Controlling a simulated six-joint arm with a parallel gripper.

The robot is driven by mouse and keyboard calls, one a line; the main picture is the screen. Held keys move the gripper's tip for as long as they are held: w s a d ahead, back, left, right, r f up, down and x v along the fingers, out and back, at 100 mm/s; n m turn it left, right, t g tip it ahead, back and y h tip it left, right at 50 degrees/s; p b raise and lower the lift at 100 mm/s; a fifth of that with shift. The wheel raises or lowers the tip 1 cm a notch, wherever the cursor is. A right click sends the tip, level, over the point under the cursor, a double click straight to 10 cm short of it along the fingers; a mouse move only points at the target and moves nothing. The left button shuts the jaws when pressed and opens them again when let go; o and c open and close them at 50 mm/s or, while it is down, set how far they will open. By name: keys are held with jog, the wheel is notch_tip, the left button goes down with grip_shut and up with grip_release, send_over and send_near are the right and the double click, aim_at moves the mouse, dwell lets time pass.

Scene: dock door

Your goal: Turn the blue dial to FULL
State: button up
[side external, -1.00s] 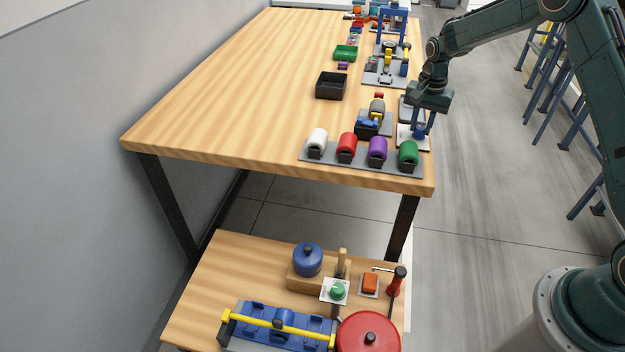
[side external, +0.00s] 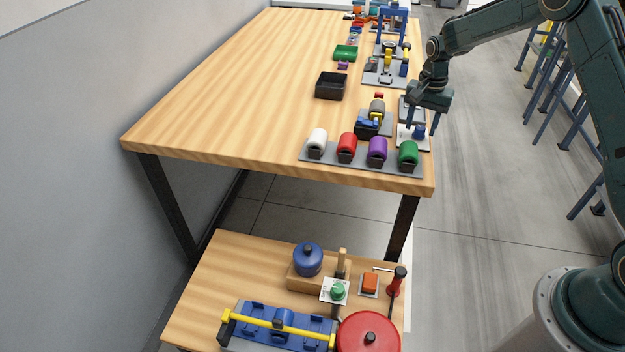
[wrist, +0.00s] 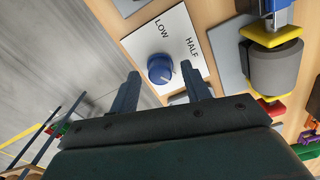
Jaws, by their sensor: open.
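The blue dial (wrist: 160,69) is a round knob on a white plate (wrist: 144,47) marked LOW and HALF in the wrist view. No FULL label shows there, and I cannot tell clearly which mark the dial points to. In the side view the dial (side external: 419,131) sits on its pale plate near the table's right edge, behind the green roll. My gripper (wrist: 160,71) is open, with one finger on each side of the dial and visible gaps between them. In the side view my gripper (side external: 422,127) points down over the plate with its fingers spread.
A grey plate with white, red, purple and green (side external: 408,153) rolls lies along the near edge. A grey roller with yellow ends (wrist: 275,68) stands beside the dial plate. A black bin (side external: 331,86) stands farther back. The table's left part is clear.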

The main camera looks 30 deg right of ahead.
aim_at(421, 127)
notch_tip(421, 127, up, 14)
jog(key=shift+f, duration=0.15)
dwell(0.5)
dwell(0.3)
jog(key=s+a+r+n+t, duration=0.1)
jog(key=s+a+r+n, duration=0.2)
jog(key=s+a+r, duration=0.35)
jog(key=s+a+r+n+t, duration=0.2)
jog(key=s+a+r+n, duration=0.15)
jog(key=s+r, duration=0.45)
jog(key=s+a+f+n+t, duration=0.1)
jog(key=s+a+f+n, duration=0.1)
jog(key=s, duration=0.8)
jog(key=s+a+f+n+t, duration=0.1)
jog(key=s+a+f+n, duration=0.1)
jog(key=s, duration=0.8)
jog(key=shift+a+f+n+t, duration=0.2)
jog(key=shift+a+n+t, duration=0.1)
jog(key=shift+a+n, duration=0.5)
